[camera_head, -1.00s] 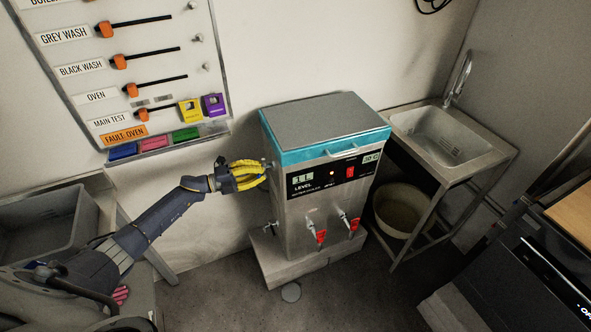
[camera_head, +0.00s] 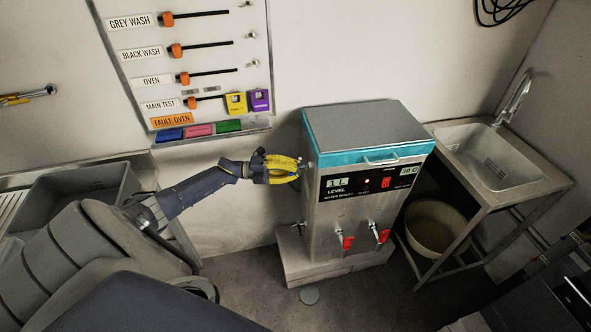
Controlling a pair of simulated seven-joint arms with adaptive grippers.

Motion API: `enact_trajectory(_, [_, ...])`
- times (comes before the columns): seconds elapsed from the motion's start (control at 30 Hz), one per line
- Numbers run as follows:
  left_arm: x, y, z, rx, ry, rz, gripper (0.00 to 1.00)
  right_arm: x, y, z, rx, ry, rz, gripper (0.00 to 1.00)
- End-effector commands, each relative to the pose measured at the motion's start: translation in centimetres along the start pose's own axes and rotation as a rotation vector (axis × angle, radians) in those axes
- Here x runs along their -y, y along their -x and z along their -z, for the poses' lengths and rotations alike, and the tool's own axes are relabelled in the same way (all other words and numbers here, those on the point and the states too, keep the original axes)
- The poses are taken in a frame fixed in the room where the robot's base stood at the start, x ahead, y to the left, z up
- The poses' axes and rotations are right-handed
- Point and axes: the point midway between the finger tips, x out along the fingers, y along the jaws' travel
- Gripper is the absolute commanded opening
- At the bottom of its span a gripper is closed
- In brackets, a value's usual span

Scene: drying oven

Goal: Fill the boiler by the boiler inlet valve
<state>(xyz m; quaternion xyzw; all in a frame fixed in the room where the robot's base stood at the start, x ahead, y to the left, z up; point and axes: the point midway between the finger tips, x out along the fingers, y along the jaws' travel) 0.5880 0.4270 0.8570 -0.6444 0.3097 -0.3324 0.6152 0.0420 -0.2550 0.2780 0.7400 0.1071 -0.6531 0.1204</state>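The boiler (camera_head: 340,205) is a steel box with a teal rim and grey lid, standing on a low plinth. Its front panel has a level display (camera_head: 337,182) that seems to read 1 L, and two red-handled taps (camera_head: 347,243) below. My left gripper (camera_head: 296,169), with yellow fingers, is at the boiler's upper left side. A small fitting there, perhaps the inlet valve (camera_head: 302,165), is mostly hidden by the fingertips. Whether the fingers are closed on it cannot be made out. Another small valve (camera_head: 300,227) sits lower on that side. My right gripper is out of view.
A steel sink (camera_head: 490,160) on a frame stands right of the boiler, with a pale bucket (camera_head: 437,225) beneath. A labelled switch panel (camera_head: 205,60) hangs on the wall at upper left. A grey bin (camera_head: 80,195) is at left.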

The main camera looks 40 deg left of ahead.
Motion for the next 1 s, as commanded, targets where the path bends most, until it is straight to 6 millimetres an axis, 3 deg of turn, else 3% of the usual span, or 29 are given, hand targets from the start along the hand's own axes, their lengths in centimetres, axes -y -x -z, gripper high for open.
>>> enact_trajectory(0.03, [0.1, -0.1, 0.0, -0.002, 0.000, 0.004, 0.08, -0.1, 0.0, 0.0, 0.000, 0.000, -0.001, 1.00])
enact_trajectory(0.23, [0.1, -0.1, 0.0, -0.001, 0.000, 0.002, 0.31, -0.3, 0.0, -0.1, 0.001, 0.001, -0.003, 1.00])
enact_trajectory(0.57, [0.0, 0.3, 0.0, 0.000, 0.001, 0.000, 0.32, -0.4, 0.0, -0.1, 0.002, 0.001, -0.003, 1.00])
enact_trajectory(0.77, [-0.1, 2.6, 0.0, 0.001, 0.002, -0.002, 0.32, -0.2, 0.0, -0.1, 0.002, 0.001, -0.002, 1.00])
enact_trajectory(1.0, [0.0, 6.9, 0.0, 0.001, 0.001, -0.001, 0.32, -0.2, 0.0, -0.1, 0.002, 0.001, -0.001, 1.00])
